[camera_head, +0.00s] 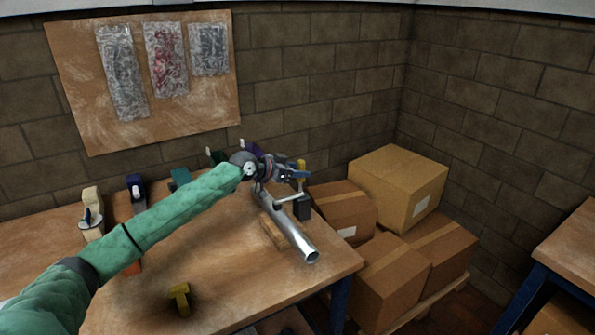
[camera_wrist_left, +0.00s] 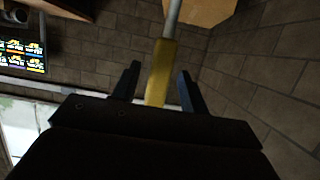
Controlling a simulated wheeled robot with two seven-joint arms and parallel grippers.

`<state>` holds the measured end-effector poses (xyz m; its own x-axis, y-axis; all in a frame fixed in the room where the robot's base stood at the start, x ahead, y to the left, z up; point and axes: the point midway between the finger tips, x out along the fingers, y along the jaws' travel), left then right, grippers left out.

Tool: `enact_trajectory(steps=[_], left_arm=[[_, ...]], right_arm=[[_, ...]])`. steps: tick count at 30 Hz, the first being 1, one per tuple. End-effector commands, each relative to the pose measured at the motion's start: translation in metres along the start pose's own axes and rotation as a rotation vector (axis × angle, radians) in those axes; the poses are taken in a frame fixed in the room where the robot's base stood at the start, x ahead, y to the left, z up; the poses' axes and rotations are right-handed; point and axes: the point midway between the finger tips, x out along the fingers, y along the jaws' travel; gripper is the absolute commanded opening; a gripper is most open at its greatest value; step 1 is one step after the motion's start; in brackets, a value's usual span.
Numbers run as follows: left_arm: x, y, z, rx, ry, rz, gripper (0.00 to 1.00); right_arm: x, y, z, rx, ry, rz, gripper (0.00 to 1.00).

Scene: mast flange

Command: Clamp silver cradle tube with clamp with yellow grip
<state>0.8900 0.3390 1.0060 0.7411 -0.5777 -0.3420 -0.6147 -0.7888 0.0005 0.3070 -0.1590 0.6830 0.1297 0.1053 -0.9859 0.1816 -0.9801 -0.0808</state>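The silver cradle tube (camera_head: 291,232) lies slanted on a wooden cradle (camera_head: 272,231) near the table's right end. The clamp with yellow grip (camera_head: 301,168) is at the tube's far part, with a thin bar and a dark block (camera_head: 302,209) beside the tube. I cannot tell whether its jaws touch the tube. My left gripper (camera_head: 295,174) is at the yellow grip and partly hides the clamp. In the left wrist view the yellow grip (camera_wrist_left: 161,72) stands between my open fingers (camera_wrist_left: 160,80), with gaps visible on both sides. My right gripper is not in view.
Other clamps stand along the table's back, one cream (camera_head: 92,215), one dark blue (camera_head: 136,187), one teal (camera_head: 180,178). A yellow object (camera_head: 180,298) lies at the front. Cardboard boxes (camera_head: 397,187) are stacked right of the table. A pegboard-like panel (camera_head: 75,70) hangs behind.

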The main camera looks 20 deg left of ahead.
Motion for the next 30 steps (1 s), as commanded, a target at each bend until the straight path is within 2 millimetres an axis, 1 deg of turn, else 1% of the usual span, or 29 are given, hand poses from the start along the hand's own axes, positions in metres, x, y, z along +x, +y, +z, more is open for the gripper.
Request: enact_trajectory(steps=[5,8,11,14,16,21,24,27,30], left_arm=[[-0.001,0.0,0.0,0.0,0.0,0.0,0.44],[-0.007,-0.001,0.002,0.0,-0.001,-0.001,0.44],[-0.019,0.0,0.003,0.001,-0.001,0.0,0.44],[-0.034,-0.001,0.004,0.001,-0.002,-0.001,0.44],[-0.044,-0.001,0.004,0.001,-0.002,-0.001,0.44],[-0.065,-0.001,0.003,0.0,-0.002,-0.001,0.44],[-0.073,-0.001,0.002,0.0,-0.001,0.0,0.44],[-0.077,-0.001,0.001,0.0,0.0,-0.001,0.44],[-0.078,-0.001,0.001,0.0,0.0,0.0,0.44]], right_arm=[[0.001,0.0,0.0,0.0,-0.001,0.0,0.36],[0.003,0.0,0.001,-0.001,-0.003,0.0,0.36],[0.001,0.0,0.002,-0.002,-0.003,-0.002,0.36],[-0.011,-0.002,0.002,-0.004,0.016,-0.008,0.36],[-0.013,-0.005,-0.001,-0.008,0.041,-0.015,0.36],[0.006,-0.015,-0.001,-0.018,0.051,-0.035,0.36],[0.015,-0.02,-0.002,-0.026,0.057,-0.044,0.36],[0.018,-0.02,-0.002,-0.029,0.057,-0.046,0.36],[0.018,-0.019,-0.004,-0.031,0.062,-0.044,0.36]])
